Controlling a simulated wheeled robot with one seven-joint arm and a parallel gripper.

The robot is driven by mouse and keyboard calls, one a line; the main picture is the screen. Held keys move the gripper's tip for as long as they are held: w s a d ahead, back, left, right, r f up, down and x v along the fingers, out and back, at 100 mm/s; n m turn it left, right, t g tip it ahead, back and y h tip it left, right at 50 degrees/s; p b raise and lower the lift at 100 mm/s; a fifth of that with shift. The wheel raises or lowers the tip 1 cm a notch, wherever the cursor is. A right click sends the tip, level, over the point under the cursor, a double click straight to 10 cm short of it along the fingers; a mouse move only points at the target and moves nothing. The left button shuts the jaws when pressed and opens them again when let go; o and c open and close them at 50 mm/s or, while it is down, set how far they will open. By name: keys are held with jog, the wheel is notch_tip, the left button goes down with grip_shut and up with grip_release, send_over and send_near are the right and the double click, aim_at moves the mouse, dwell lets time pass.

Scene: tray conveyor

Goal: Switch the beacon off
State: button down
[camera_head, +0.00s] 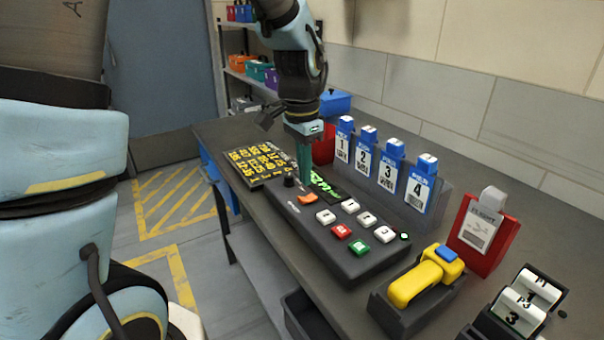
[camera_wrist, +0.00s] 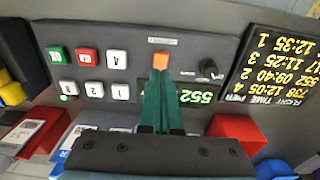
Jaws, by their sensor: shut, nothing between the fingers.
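A dark control panel (camera_head: 350,262) lies on the table. An orange switch (camera_head: 307,198) sits near its far left end, and it also shows in the wrist view (camera_wrist: 161,61) below a small label too small to read. My gripper (camera_head: 305,182) points down with its green fingers shut and empty. Its tips (camera_wrist: 160,73) are right at the switch's edge in the wrist view; I cannot tell whether they touch it. No lamp that is clearly the beacon can be made out.
A black knob (camera_wrist: 208,69) and a green-digit display (camera_wrist: 197,97) flank the fingers. White, red and green buttons (camera_head: 342,231) lie to the right. A yellow-lettered board (camera_head: 258,161), blue numbered holders (camera_head: 391,165) and a yellow handheld device (camera_head: 425,278) stand around the panel.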

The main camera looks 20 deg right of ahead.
aim_at(300, 198)
notch_tip(300, 198, up, 10)
jog(key=b, duration=0.1)
jog(key=shift+a, duration=0.45)
